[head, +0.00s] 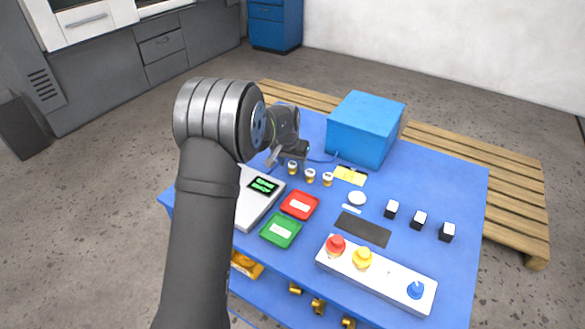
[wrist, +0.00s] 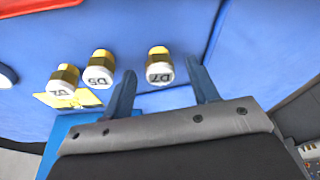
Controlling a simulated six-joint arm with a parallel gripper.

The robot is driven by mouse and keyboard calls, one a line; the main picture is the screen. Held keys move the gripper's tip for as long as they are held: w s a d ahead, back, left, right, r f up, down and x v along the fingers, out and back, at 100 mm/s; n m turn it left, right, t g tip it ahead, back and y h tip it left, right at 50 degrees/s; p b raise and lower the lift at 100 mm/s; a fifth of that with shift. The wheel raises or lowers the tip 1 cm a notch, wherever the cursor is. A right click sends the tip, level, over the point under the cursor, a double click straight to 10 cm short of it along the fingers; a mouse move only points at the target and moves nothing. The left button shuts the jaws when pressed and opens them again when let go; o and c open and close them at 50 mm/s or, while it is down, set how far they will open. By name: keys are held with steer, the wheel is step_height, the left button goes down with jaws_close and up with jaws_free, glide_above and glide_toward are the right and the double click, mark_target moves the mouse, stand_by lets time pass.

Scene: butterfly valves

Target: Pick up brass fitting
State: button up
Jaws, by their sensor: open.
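Three small brass fittings with white labelled caps stand in a row on the blue table. The one marked D7 (wrist: 159,65) is the nearest to my gripper (wrist: 160,74) in the wrist view. It shows between the two open fingertips, with a gap on each side; I cannot tell how far ahead of them it is. The D5 fitting (wrist: 99,67) and a third fitting (wrist: 63,85) stand to its left. In the head view my gripper (head: 281,161) is just left of the row's left fitting (head: 292,168). The middle fitting (head: 310,176) and right fitting (head: 328,180) are clear of it.
A blue box (head: 365,128) stands behind the row, with a yellow label (head: 349,175) nearby. A grey device (head: 254,198), red tray (head: 299,205) and green tray (head: 281,229) lie in front. A button panel (head: 376,274) is at the front. Black blocks (head: 419,220) stand right.

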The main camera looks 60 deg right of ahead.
steer(key=shift+c, duration=0.4)
steer(key=c, duration=1)
steer(key=shift+c, duration=0.2)
steer(key=shift+r, duration=0.1)
